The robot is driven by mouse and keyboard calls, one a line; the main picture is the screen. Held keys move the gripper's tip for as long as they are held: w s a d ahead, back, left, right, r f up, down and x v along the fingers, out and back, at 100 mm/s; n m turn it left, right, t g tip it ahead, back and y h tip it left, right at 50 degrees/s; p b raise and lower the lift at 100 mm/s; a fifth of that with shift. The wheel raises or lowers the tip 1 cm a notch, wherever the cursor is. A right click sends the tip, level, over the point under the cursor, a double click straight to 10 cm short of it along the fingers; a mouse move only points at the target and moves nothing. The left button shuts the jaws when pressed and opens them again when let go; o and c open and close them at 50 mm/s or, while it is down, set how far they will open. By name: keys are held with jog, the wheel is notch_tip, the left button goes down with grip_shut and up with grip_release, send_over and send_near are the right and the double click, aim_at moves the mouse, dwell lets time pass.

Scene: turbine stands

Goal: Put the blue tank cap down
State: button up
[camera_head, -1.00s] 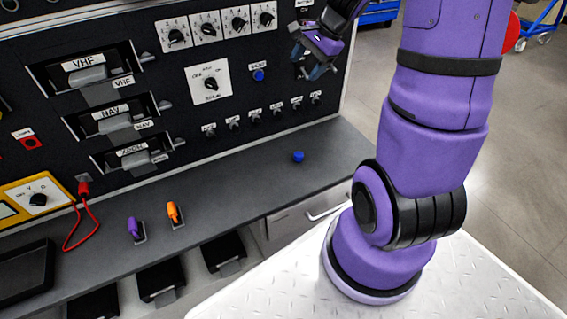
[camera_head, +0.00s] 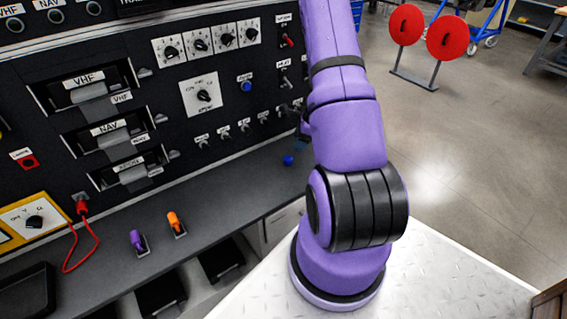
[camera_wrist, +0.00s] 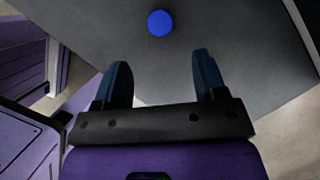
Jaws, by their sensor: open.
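The blue tank cap (camera_head: 288,160) sits on the grey counter (camera_head: 240,181), near its right end. It also shows as a round blue top in the wrist view (camera_wrist: 160,22), ahead of my fingertips and centred between them. My gripper (camera_wrist: 162,70) is open, with nothing between its two dark fingers. A gap of bare counter shows between the fingertips and the cap. In the head view my gripper is mostly hidden behind my purple arm, near the panel's right edge.
The black panel (camera_head: 150,75) with switches and knobs rises behind the counter. A purple handle (camera_head: 137,240) and an orange handle (camera_head: 175,223) stand on the counter to the left. A red cable (camera_head: 92,232) hangs nearby. Red discs (camera_head: 457,38) stand on the floor at right.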

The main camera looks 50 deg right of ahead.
aim_at(288, 157)
jog(key=x, duration=1)
jog(key=shift+c, duration=0.4)
jog(key=c, duration=1)
jog(key=shift+r, duration=0.2)
jog(key=shift+r, duration=0.5)
jog(key=shift+s+r, duration=0.2)
jog(key=shift+r, duration=0.4)
jog(key=shift+s+r, duration=0.25)
jog(key=shift+r, duration=0.35)
jog(key=s+a, duration=0.1)
jog(key=s, duration=0.4)
jog(key=s+a, duration=0.1)
jog(key=s, duration=0.3)
jog(key=s+a+r, duration=0.1)
jog(key=s+a, duration=0.1)
jog(key=s, duration=0.3)
jog(key=shift+s+r, duration=0.15)
jog(key=shift+s, duration=0.15)
